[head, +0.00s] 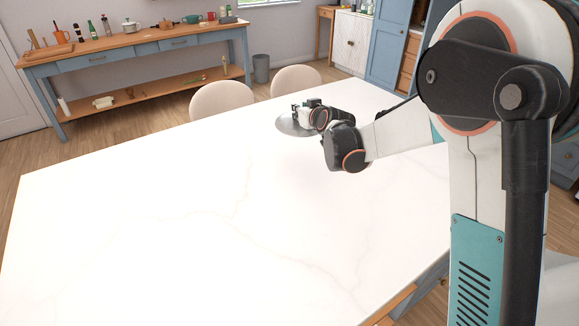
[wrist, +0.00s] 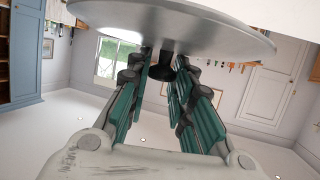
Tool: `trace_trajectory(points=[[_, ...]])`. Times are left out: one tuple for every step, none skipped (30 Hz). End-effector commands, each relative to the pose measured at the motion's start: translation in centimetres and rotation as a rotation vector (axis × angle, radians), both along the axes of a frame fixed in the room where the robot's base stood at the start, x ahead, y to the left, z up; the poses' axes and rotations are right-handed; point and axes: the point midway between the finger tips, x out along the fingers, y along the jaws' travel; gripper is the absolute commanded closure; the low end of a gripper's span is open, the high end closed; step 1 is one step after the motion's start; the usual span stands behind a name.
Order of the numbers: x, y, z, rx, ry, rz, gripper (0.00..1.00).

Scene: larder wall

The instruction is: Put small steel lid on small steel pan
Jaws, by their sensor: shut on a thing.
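The small steel lid (head: 286,125) is a round grey disc near the far edge of the white table in the head view. It fills the top of the wrist view (wrist: 190,28), with its dark knob (wrist: 160,68) between the fingers. My gripper (head: 303,112) is shut on the knob; its teal-padded fingers show in the wrist view (wrist: 161,75). The lid looks roughly level in the head view; whether it is clear of the table I cannot tell. I cannot make out the small steel pan in either view.
The white marble table (head: 150,220) is bare over its left and middle. Two beige chairs (head: 221,99) stand behind its far edge. A blue sideboard (head: 140,48) with bottles, a pot and cups stands against the back wall, with a grey bin (head: 261,68) beside it.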

Motion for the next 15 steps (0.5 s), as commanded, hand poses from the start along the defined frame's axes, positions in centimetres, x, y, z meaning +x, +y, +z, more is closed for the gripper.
trace_trajectory(points=[[0.0, 0.0, -1.4, 0.000, 0.000, 0.000, 1.00], [0.0, 0.0, -2.1, 0.000, 0.000, 0.000, 1.00], [0.0, 0.0, -3.1, 0.000, 0.000, 0.000, 1.00], [0.0, -0.1, -3.9, 0.000, 0.000, 0.000, 1.00], [0.0, -0.1, -4.7, 0.000, 0.000, 0.000, 1.00], [0.0, -0.1, -5.7, 0.000, 0.000, 0.000, 1.00], [0.0, -0.1, -6.4, 0.000, 0.000, 0.000, 1.00], [0.0, -0.1, -7.1, 0.000, 0.000, 0.000, 1.00], [0.0, -0.1, -8.1, 0.000, 0.000, 0.000, 1.00], [0.0, -0.1, -8.8, 0.000, 0.000, 0.000, 1.00], [0.0, -0.1, -9.6, 0.000, 0.000, 0.000, 1.00], [0.0, -0.1, -10.5, 0.000, 0.000, 0.000, 1.00], [0.0, -0.1, -11.2, 0.000, 0.000, 0.000, 1.00], [0.0, -0.1, -11.8, 0.000, 0.000, 0.000, 1.00], [0.0, -0.1, -12.5, 0.000, 0.000, 0.000, 1.00]])
